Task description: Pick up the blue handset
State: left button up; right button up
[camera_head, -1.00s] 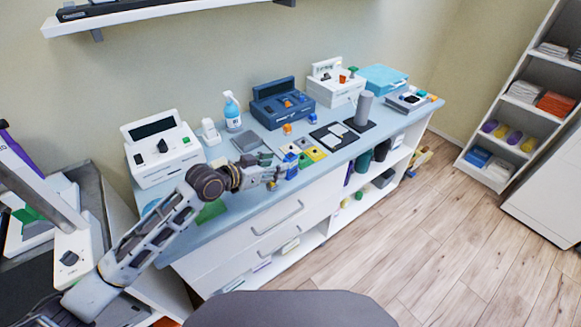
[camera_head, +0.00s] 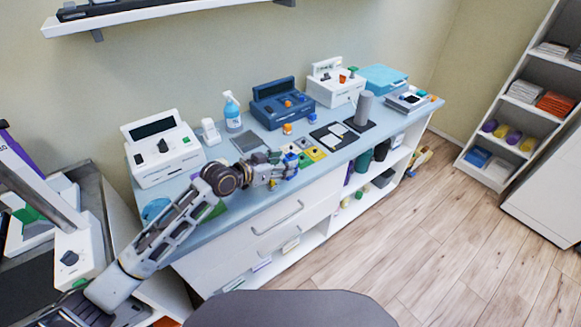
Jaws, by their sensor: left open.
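A small blue item (camera_head: 291,151), probably the blue handset, is on the blue countertop near its front edge, partly hidden by my left gripper. My left gripper (camera_head: 286,168) is open, right at the blue item. I cannot tell whether its fingers touch or surround it. My right gripper is not in view.
Yellow and green pads (camera_head: 315,153) lie just right of my gripper. A dark blue device (camera_head: 281,104), a white device (camera_head: 163,150), a spray bottle (camera_head: 232,111) and a grey cylinder (camera_head: 363,108) stand on the counter (camera_head: 240,215). The floor in front is clear.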

pick_arm(q)
jog(key=shift+x, duration=2.3)
grip_shut()
